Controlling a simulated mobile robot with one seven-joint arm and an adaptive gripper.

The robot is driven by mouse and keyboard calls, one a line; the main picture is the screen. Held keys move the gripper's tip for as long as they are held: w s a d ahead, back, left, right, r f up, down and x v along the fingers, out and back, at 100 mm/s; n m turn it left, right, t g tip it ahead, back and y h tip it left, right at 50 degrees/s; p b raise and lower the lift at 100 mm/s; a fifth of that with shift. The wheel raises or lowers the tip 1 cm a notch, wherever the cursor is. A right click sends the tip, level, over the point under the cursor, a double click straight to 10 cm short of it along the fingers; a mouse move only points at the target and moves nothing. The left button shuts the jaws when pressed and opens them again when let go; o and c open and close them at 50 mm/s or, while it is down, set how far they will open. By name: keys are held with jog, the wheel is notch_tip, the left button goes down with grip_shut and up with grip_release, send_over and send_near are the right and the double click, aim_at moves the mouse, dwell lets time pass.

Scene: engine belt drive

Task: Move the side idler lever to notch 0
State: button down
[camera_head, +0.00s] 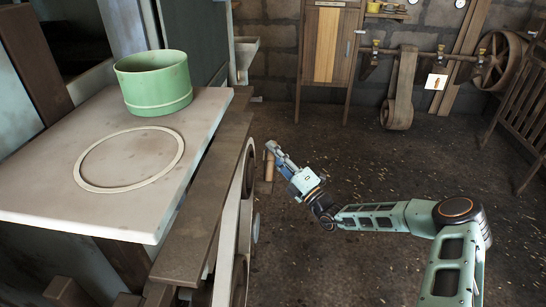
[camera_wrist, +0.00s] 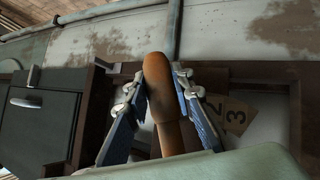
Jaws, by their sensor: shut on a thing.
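The side idler lever shows as a rounded brown wooden handle (camera_wrist: 157,72) in the middle of the wrist view. My gripper (camera_wrist: 160,82) has one blue-padded finger on each side of the handle and is shut on it. In the head view my gripper (camera_head: 273,147) reaches to the right side of the machine, by a small upright wooden piece (camera_head: 269,166) that looks like the same handle. Notch labels (camera_wrist: 232,116) reading 2 and 3 show just right of the handle. The lever's lower end and its notch are hidden, so I cannot tell which notch it is in.
A pale machine top (camera_head: 55,190) with a green round bin (camera_head: 154,84) and a flat ring (camera_head: 128,160) stands at left. A wooden plank (camera_head: 205,200) runs along its edge. The floor (camera_head: 345,150) right of it is open. A cabinet (camera_head: 330,45) stands at the back wall.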

jog(key=shift+r, duration=0.2)
dwell(0.3)
jog(key=c, duration=1.7)
grip_release()
jog(key=shift+s, duration=0.1)
jog(key=shift+o, duration=0.2)
jog(key=v, duration=1.2)
jog(key=shift+f, duration=0.15)
jog(key=shift+y, duration=0.3)
